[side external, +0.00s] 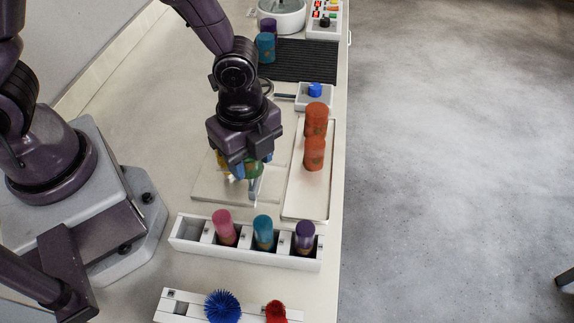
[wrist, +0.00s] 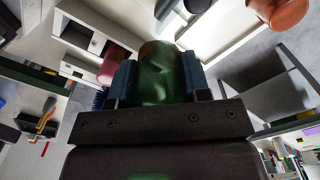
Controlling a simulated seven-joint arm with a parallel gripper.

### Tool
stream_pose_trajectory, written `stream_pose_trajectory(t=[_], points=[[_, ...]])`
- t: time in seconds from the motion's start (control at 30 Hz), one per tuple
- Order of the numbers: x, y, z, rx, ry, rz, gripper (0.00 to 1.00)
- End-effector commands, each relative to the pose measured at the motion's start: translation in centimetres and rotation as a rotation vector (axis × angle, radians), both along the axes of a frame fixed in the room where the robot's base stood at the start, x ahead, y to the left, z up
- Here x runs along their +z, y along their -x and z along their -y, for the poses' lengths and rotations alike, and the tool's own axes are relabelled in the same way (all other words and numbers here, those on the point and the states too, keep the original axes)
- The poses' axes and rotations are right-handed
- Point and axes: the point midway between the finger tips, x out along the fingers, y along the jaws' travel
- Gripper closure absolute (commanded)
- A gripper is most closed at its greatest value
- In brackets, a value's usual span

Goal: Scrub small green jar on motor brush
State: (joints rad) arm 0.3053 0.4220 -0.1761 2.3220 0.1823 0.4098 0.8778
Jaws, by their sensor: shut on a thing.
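My gripper (side external: 246,172) is shut on a small green jar (side external: 254,167), held low over a pale flat plate on the bench. In the wrist view the green jar (wrist: 163,75) sits between the two blue fingers (wrist: 160,82). A spiky blue brush (side external: 222,306) and a smaller red brush (side external: 276,312) stand in a white rack at the bottom of the side view, apart from the jar. A white box with a blue knob (side external: 315,91) and a dark rod on its left stands behind my gripper; I cannot tell whether it is a motor.
A white rack (side external: 185,246) holds pink, teal and purple jars in front of my gripper. Two orange jars (side external: 315,152) stand on a white tray (side external: 293,207) to the right. A black ribbed mat (side external: 305,62) lies behind. The bench's right edge is close.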

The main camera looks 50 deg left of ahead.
Motion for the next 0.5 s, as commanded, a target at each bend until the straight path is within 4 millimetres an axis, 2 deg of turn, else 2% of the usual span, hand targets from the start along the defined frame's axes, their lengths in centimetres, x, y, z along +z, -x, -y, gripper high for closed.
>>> stream_pose_trajectory(t=[0.13, 0.3, 0.37, 0.5], points=[[1.2, 2.4, -1.2, 0.001, 0.000, 0.002, 0.79], [1.9, 3.6, -2.1, 0.013, 0.001, 0.001, 0.79], [2.0, 3.5, -2.8, 0.041, 0.001, 0.002, 0.79], [2.2, 2.0, -5.7, 0.134, 0.001, 0.005, 0.79]])
